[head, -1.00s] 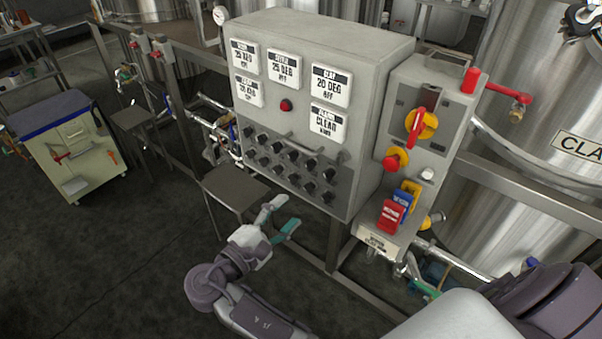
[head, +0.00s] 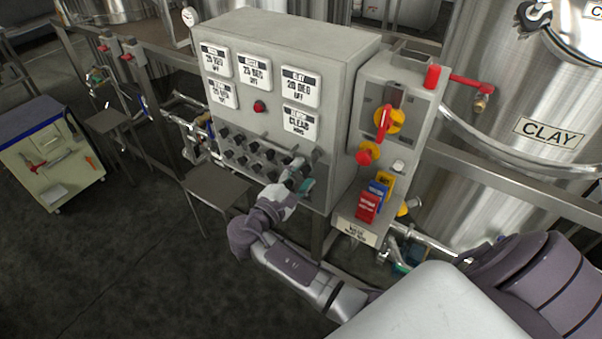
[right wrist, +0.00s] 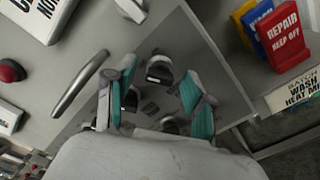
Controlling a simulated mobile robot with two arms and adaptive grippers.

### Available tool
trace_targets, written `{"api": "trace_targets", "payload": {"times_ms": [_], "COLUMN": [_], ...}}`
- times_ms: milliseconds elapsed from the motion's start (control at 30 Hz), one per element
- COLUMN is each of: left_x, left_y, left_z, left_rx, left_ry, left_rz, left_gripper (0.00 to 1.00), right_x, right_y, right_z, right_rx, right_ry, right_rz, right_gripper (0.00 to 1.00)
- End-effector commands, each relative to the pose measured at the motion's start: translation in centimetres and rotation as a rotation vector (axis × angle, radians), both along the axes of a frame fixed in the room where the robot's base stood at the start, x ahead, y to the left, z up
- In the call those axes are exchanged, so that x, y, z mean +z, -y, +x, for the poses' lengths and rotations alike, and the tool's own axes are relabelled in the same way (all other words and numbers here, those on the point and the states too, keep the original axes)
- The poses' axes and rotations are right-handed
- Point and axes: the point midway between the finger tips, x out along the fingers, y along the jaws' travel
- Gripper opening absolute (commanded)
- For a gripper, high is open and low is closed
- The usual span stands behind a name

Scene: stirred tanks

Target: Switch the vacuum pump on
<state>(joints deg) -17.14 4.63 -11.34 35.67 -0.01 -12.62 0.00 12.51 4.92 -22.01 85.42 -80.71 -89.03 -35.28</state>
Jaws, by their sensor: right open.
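The grey control box (head: 340,62) carries rows of black knobs (head: 241,150) on a darker lower panel. I cannot read which knob is the vacuum pump's. My right gripper (head: 299,179) is in front of the right end of these rows and hides some knobs. In the right wrist view its two teal-padded fingers (right wrist: 160,92) are apart, with a black knob (right wrist: 159,69) between them. Another knob (right wrist: 170,124) is partly hidden by the gripper body. I cannot tell whether a finger touches a knob. My left gripper is out of view.
A metal handle bar (right wrist: 80,84) sticks out beside the fingers. Right of the knobs is a side box with a red-and-yellow rotary switch (head: 386,121), a red button (head: 365,156) and a red tag (head: 367,206). A small grey table (head: 214,184) stands at the left.

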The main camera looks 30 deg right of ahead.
Motion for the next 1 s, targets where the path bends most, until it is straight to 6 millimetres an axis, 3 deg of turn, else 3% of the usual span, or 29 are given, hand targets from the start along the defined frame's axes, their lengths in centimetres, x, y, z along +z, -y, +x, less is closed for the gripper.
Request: {"api": "trace_targets", "payload": {"times_ms": [200, 500, 767, 1000], "left_x": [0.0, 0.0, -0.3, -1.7], "left_y": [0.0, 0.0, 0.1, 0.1], "left_z": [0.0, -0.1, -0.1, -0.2], "left_rx": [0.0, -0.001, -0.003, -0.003], "left_ry": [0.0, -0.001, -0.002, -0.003], "left_rz": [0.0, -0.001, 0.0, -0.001], "left_gripper": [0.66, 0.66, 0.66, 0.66], "right_x": [0.0, 0.0, -0.2, -0.5], "right_y": [0.0, 0.0, 0.0, -0.1], "right_z": [0.0, 0.0, 0.0, 0.0], "right_rx": [0.0, 0.0, 0.0, 0.0], "right_ry": [0.0, 0.0, 0.012, 0.104], "right_rz": [0.0, 0.0, 0.007, 0.046], "right_gripper": [0.51, 0.01, 0.0, 0.0]}}
